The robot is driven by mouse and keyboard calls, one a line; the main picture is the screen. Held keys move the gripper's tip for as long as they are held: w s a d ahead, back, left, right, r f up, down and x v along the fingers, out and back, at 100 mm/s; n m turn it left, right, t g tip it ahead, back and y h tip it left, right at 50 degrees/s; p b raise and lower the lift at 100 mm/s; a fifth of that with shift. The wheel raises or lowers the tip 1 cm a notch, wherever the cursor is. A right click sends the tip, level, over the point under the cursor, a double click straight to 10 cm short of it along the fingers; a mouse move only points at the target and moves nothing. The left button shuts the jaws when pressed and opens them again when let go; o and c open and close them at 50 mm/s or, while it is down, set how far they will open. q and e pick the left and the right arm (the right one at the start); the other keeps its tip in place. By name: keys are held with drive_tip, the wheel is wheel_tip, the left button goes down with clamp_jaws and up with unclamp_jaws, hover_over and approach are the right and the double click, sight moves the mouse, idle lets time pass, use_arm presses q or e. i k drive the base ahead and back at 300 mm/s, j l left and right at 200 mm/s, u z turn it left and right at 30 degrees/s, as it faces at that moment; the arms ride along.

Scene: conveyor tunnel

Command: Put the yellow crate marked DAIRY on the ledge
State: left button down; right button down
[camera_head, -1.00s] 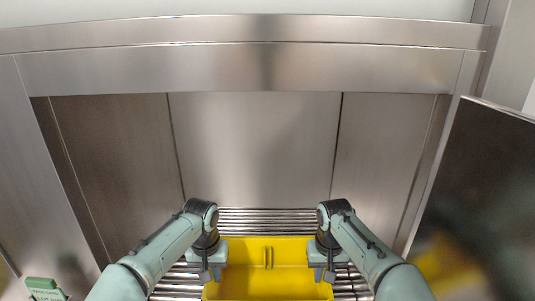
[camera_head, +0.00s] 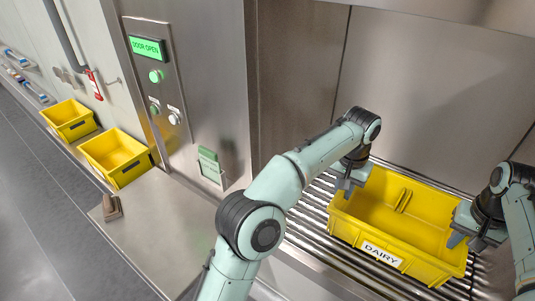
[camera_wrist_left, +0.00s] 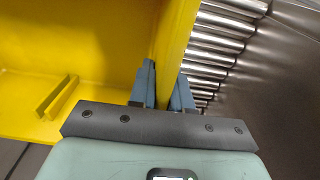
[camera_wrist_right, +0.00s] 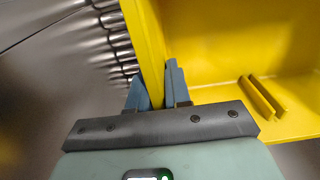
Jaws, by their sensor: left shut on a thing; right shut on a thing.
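The yellow crate (camera_head: 390,205) marked DAIRY is on or just above the steel rollers inside the open tunnel; I cannot tell whether it touches them. Its label faces the front and it looks empty. My left gripper (camera_head: 349,187) is shut on its left wall, and the wall shows between the fingers in the left wrist view (camera_wrist_left: 165,90). My right gripper (camera_head: 470,232) is shut on its right wall, also seen in the right wrist view (camera_wrist_right: 158,90). The ledge (camera_head: 150,225) is the steel shelf left of the tunnel mouth.
Two other yellow crates (camera_head: 115,157) (camera_head: 70,119) stand along the wall at the far left. A brown brush-like object (camera_head: 112,207) lies near the ledge's outer edge. A control panel (camera_head: 155,90) reads DOOR OPEN. A green card holder (camera_head: 211,166) is on the wall. The middle of the ledge is bare.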

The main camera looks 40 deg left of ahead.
sight(173, 234)
drive_tip(key=k+j+u, duration=0.1)
drive_tip(key=k+j, duration=0.4)
drive_tip(key=j, duration=0.2)
drive_tip(key=k+j+u, duration=0.15)
drive_tip(key=k+j, duration=0.35)
drive_tip(key=j, duration=0.2)
drive_tip(key=k+j+u, duration=0.15)
drive_tip(key=j, duration=0.25)
drive_tip(key=k+j, duration=0.3)
drive_tip(key=k+j+u, duration=0.05)
